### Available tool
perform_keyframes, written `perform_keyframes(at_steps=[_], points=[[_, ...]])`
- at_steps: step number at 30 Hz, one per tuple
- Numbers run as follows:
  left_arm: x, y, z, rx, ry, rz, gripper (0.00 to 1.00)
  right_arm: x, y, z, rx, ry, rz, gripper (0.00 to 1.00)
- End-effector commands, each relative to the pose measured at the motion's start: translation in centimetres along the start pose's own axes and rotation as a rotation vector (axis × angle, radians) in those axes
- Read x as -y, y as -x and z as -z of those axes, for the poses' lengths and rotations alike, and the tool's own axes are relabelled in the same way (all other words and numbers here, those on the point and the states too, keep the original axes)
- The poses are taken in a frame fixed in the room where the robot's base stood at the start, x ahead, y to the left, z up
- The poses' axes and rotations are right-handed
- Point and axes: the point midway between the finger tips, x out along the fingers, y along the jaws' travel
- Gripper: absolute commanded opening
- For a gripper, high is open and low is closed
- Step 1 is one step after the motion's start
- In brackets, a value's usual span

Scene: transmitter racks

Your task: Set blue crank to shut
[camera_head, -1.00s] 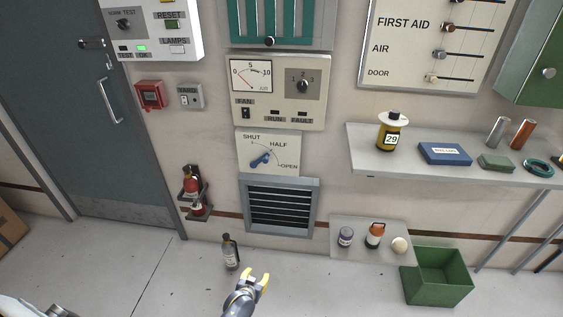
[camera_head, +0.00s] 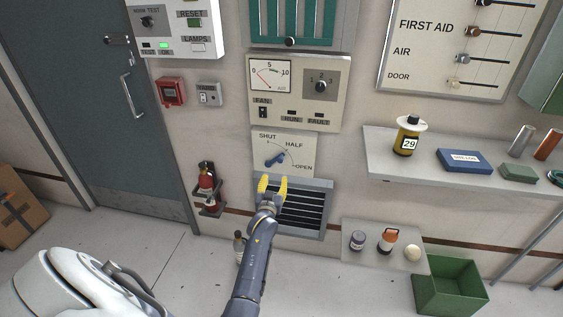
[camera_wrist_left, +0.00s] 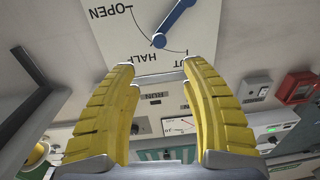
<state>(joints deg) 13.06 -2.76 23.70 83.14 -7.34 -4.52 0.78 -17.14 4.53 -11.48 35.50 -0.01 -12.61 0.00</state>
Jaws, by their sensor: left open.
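The blue crank (camera_head: 275,160) sits on a pale wall plate (camera_head: 302,148) marked SHUT, HALF and OPEN, above a louvred vent. Its arm slants, with one end toward the lower left and the other toward the upper right. My left gripper (camera_head: 272,184) is open and empty just below the plate, in front of the vent's top edge. In the left wrist view the crank (camera_wrist_left: 174,24) shows upside down at the top, beyond the yellow fingertips (camera_wrist_left: 160,68) and apart from them. My right gripper is not in view.
The vent (camera_head: 318,233) is partly behind my left gripper. A gauge panel (camera_head: 325,65) is above the plate. A fire extinguisher (camera_head: 207,185) hangs at the left, and a bottle (camera_head: 238,243) stands below. A shelf (camera_head: 385,176) juts out at the right.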

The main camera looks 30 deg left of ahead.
Motion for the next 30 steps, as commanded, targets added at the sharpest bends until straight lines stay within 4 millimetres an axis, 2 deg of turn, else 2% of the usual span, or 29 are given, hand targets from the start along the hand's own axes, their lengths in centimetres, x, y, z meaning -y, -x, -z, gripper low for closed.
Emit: perform_keyframes(at_steps=[3,15,24,30], points=[[0.0,-2.3,0.0,0.001,0.0,0.0,0.46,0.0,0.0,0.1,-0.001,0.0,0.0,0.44],[0.0,-8.5,0.0,0.002,0.001,0.0,0.46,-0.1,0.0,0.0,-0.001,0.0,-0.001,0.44],[0.0,-11.8,-0.1,0.002,0.0,0.0,0.46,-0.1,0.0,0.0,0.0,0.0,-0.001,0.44],[-0.1,-13.1,-0.1,0.002,0.0,-0.001,0.46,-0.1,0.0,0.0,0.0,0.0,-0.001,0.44]])
